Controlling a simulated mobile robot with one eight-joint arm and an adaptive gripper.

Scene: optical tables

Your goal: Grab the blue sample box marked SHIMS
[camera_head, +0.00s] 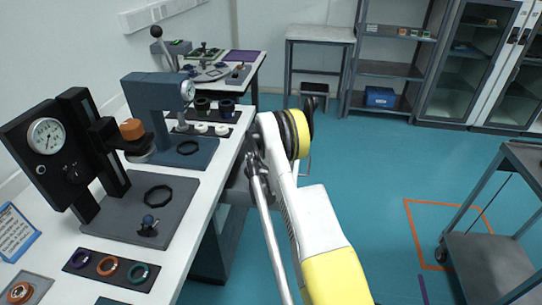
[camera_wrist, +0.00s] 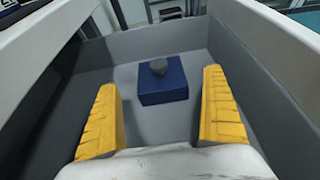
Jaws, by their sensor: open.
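In the wrist view a small dark blue box (camera_wrist: 163,86) with a rounded grey knob (camera_wrist: 159,66) on top sits on the floor of a grey open-topped compartment (camera_wrist: 55,105). No marking can be read on it, so I cannot tell whether it says SHIMS. My gripper (camera_wrist: 160,82) is open, its two yellow fingers apart. The box shows between and beyond the fingertips, and nothing is held. In the head view my arm reaches down beside the right edge of the white workbench, and the gripper and this box are hidden.
The compartment walls stand close on both sides of my fingers. The workbench (camera_head: 184,210) carries gauge stands (camera_head: 152,106) and a dark tray of rings (camera_head: 110,268). A blue bin (camera_head: 379,96) is on the back shelf. A cart (camera_head: 490,262) stands at right; open floor lies between.

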